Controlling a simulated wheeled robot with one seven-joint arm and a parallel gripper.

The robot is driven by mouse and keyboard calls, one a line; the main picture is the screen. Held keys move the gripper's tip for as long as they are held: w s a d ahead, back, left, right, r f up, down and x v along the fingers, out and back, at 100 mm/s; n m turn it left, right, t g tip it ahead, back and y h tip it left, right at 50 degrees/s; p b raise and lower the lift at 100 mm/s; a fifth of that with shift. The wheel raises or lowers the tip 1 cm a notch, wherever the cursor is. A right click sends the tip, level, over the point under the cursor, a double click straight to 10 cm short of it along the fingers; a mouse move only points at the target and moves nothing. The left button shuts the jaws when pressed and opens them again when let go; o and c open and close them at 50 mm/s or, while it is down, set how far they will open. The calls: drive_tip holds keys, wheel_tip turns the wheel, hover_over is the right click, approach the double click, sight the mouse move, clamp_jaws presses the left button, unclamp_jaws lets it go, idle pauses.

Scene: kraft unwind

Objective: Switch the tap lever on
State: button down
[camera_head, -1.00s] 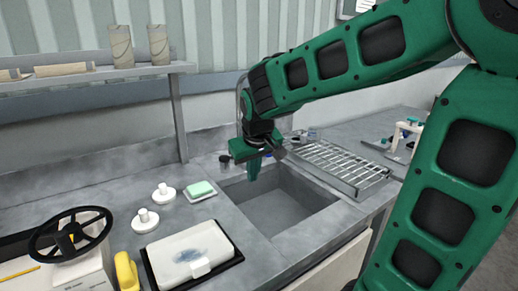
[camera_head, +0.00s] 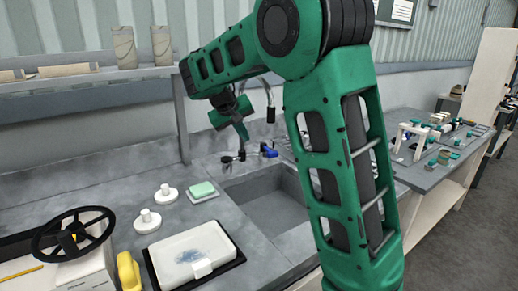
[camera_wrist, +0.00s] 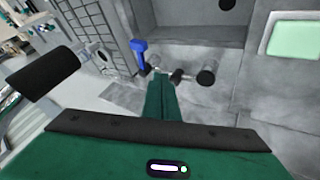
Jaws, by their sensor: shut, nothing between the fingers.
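The tap stands behind the sink (camera_head: 268,212), with a curved metal spout ending in a black tip (camera_head: 270,115). Its blue lever (camera_head: 268,150) shows low beside the spout, and also in the wrist view (camera_wrist: 139,52). A dark round knob (camera_wrist: 207,72) sits on the other side of the tap's base. My gripper (camera_head: 244,136) is shut and empty, just above the tap's base, between the lever and the knob. In the wrist view its fingers (camera_wrist: 160,85) overlap the base. I cannot tell whether they touch it.
A green sponge on a dish (camera_head: 203,191) and two white knobbed pieces (camera_head: 165,193) stand left of the sink. A white tray (camera_head: 190,255) lies in front. A shelf (camera_head: 90,75) with paper rolls is at back left. The tap's black tip hangs close to my gripper (camera_wrist: 45,75).

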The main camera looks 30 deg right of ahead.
sight(269, 151)
drive_tip(key=w+d+f, duration=0.2)
drive_tip(key=d+f, duration=0.6)
drive_tip(key=d, duration=0.1)
drive_tip(key=shift+w, duration=0.2)
idle(0.3)
drive_tip(key=shift+s+d, duration=0.25)
drive_tip(key=shift+d, duration=0.25)
drive_tip(key=shift+s+d, duration=0.25)
drive_tip(key=shift+d, duration=0.2)
drive_tip(key=shift+a+f, duration=0.1)
